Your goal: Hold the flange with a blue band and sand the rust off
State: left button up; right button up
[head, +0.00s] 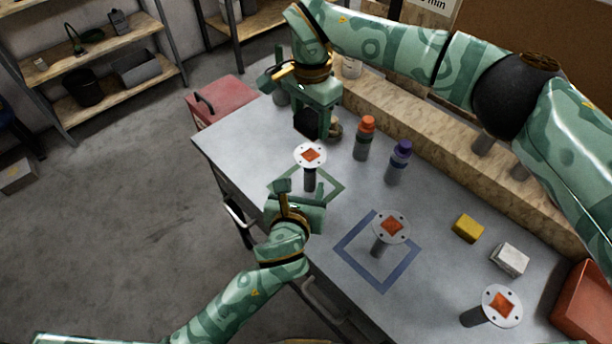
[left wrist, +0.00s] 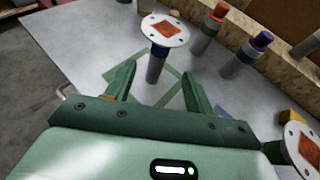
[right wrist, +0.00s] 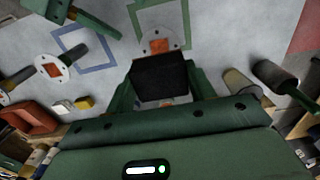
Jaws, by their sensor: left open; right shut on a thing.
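Three flanges with white discs, rust-orange patches and dark stems stand on the bench. One (head: 311,155) stands in a green square outline, one (head: 391,227) in a blue square outline, one (head: 502,305) at the near right. My right gripper (head: 320,112) is shut on a black block (head: 307,124), beyond the same flange. The block fills the right wrist view's middle (right wrist: 160,76).
An orange-capped bottle (head: 364,140) and a purple-capped bottle (head: 397,163) stand right of the green square. A yellow block (head: 468,228) and a white block (head: 510,259) lie farther right, near a red bin (head: 585,305). A wooden ledge (head: 440,137) runs along the back.

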aim_at(309, 171)
pick_arm(q)
jog(key=x, duration=1)
jog(key=shift+w, duration=0.1)
grip_shut()
